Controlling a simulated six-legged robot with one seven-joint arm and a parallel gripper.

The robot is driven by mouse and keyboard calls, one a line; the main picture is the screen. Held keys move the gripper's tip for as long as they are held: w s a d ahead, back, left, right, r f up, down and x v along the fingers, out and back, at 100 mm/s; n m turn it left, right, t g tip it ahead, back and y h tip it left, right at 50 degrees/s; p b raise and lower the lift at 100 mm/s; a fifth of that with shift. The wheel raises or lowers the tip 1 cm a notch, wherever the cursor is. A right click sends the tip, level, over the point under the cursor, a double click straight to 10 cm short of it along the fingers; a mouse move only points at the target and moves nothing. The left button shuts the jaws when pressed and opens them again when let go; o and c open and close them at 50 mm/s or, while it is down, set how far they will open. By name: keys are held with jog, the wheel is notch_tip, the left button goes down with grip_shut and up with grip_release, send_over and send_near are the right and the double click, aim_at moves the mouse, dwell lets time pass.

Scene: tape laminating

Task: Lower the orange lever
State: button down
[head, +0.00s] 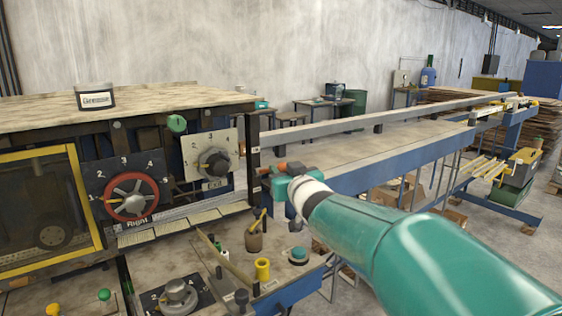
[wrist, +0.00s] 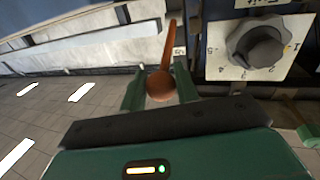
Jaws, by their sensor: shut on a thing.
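The orange lever (wrist: 168,42) shows in the wrist view as a thin shaft with a round brownish-orange knob (wrist: 160,86) at its near end. My gripper (wrist: 157,76) has one green finger on each side of the knob and is shut on it. In the head view the lever (head: 279,168) is a small orange piece at the right end of the machine, beside the Exit dial. My teal gripper (head: 280,190) is at it and hides part of it. The lever's far mount is hard to make out.
The Exit dial (head: 213,162) is close to the left of my gripper in the head view; it also shows in the wrist view (wrist: 258,46). A red dial (head: 131,197) is further left.

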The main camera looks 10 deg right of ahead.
notch_tip(320, 180, down, 6)
jog(key=shift+s+f, duration=0.15)
jog(key=shift+s, duration=0.1)
dwell(0.4)
dwell(0.3)
jog(key=c, duration=1.1)
grip_release()
jog(key=shift+w, duration=0.1)
jog(key=s, duration=0.4)
jog(key=s+d, duration=0.1)
jog(key=s, duration=0.9)
jog(key=shift+d, duration=0.4)
